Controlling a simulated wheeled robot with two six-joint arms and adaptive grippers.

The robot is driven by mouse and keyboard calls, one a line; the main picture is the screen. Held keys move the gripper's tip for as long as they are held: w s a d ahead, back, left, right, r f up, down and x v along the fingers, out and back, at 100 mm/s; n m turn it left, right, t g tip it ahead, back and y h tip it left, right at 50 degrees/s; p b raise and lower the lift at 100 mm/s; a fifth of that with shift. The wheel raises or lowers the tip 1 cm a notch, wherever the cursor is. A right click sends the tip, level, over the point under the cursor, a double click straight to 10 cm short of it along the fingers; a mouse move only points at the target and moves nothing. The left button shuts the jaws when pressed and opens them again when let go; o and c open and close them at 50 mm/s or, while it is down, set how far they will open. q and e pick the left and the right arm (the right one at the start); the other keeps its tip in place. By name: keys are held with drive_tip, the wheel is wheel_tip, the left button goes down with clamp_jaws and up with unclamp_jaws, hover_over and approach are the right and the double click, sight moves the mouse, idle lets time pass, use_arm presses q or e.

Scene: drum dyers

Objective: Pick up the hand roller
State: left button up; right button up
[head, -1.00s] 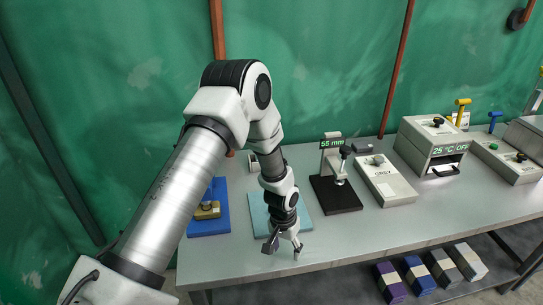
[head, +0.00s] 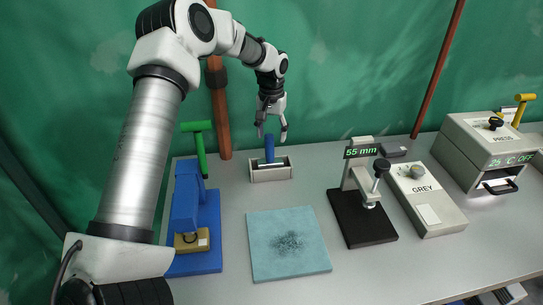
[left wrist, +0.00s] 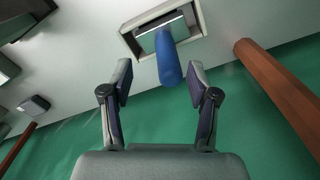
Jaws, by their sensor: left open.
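The hand roller (head: 269,150) shows as an upright blue handle standing in a small light-grey open holder (head: 271,175) at the back of the table. My left gripper (head: 271,135) is open, pointing down just above the holder. Its fingers (left wrist: 160,78) stand apart on either side of the handle's end, with a gap on both sides. My right gripper is not in view.
A blue stand (head: 208,262) and a green T-shaped handle (head: 199,150) are left of the holder. A stained light-blue pad (head: 266,262) lies in front. A black-based gauge (head: 362,222), a grey box (head: 430,205) and a press (head: 486,150) stand to the right. A brown pipe (head: 220,110) rises behind.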

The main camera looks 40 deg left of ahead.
sight(270, 147)
use_arm(q)
drive_tip(key=shift+s+d+f+p, duration=0.3)
drive_tip(key=shift+s+f+p, duration=0.25)
drive_tip(key=shift+f+p, duration=0.25)
drive_tip(key=f, duration=0.2)
drive_tip(key=a+f, duration=0.1)
drive_tip(key=f, duration=0.1)
drive_tip(key=shift+w+a, duration=0.1)
drive_tip(key=shift+w, duration=0.3)
drive_tip(key=shift+w+a+f, duration=0.1)
drive_tip(key=shift+f, duration=0.2)
drive_tip(key=shift+s+d+r, duration=0.2)
drive_tip(key=shift+d+r, duration=0.1)
drive_tip(key=shift+c, duration=1.1)
drive_tip(key=shift+s+d+r, duration=0.1)
drive_tip(key=shift+d, duration=0.05)
drive_tip(key=c, duration=0.5)
clamp_jaws()
